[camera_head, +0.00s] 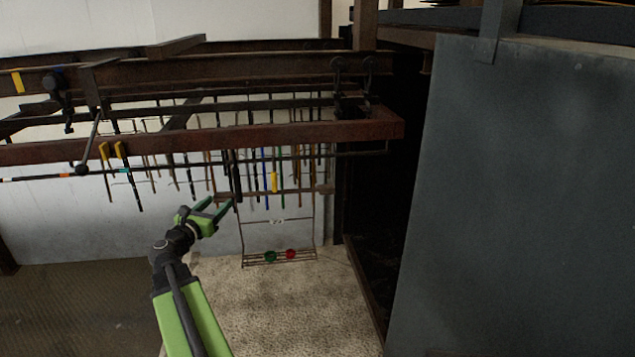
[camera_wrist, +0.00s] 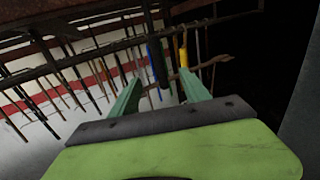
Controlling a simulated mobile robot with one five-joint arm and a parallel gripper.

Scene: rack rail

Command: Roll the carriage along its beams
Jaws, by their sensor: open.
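My gripper (camera_head: 220,203) is open below the front beam, and its two green fingers also show in the wrist view (camera_wrist: 158,88). A dark hanging bar (camera_head: 234,172) is just above and beside the fingertips. In the wrist view the dark bar (camera_wrist: 157,62) appears between the fingers; I cannot tell whether they touch it. Rusty beams (camera_head: 250,134) run across the picture. A dark wheeled fitting (camera_head: 350,100), perhaps the carriage, sits on them near the right end. Which part is the carriage is not clear.
Several thin rods and tools hang under the beams, one with a yellow part (camera_head: 274,182). A wire shelf (camera_head: 254,262) holds a green and a red item. A large grey panel (camera_head: 520,190) blocks the right. Carpet floor (camera_head: 290,310) is open below.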

